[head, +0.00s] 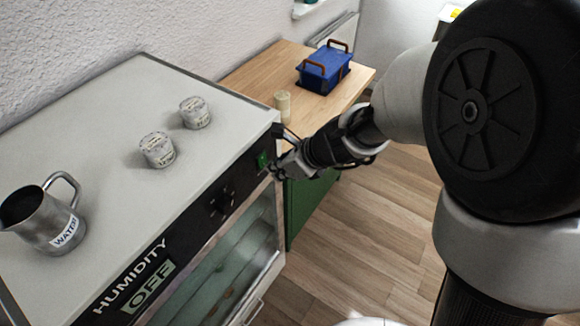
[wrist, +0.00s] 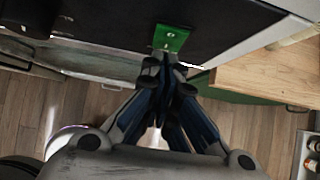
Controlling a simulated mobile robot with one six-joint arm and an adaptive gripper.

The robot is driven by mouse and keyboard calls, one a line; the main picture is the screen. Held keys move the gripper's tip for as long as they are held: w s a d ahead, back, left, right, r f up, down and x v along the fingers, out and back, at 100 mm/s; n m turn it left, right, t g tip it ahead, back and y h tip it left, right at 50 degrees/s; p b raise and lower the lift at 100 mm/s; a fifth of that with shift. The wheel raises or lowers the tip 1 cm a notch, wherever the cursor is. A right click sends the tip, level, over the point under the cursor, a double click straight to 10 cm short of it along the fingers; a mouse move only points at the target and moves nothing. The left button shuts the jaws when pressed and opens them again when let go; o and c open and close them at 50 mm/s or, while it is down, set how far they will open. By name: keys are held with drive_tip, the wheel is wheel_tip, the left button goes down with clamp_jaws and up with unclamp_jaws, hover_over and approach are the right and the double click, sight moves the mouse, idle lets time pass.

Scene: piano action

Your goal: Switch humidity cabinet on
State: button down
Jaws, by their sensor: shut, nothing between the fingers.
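The humidity cabinet (head: 115,95) has a white top and a black front panel reading HUMIDITY, with a display (head: 148,290) that reads OFF. A green switch (head: 263,159) sits near the right end of the panel. It also shows in the wrist view (wrist: 170,38), just beyond my fingertips. My gripper (head: 277,168) is shut and empty, right in front of the green switch. In the wrist view my closed fingertips (wrist: 168,62) lie just below the switch; I cannot tell whether they touch it. A dark knob (head: 221,202) is on the panel left of the switch.
A metal jug labelled WATER (head: 42,220) and two small labelled tubs (head: 157,150) (head: 195,112) stand on the cabinet top. A wooden-topped bench (head: 250,75) beyond holds a blue box with brown handles (head: 325,68) and a pale cylinder (head: 282,105). Open floor (head: 345,235) lies in front.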

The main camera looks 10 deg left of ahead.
drive_tip(key=shift+a, duration=0.15)
drive_tip(key=shift+w+a+f, duration=0.15)
drive_tip(key=shift+a+f, duration=0.05)
drive_tip(key=shift+a, duration=0.05)
idle(0.4)
drive_tip(key=shift+r+p, duration=0.6)
drive_tip(key=shift+r, duration=0.25)
drive_tip(key=shift+d, duration=0.1)
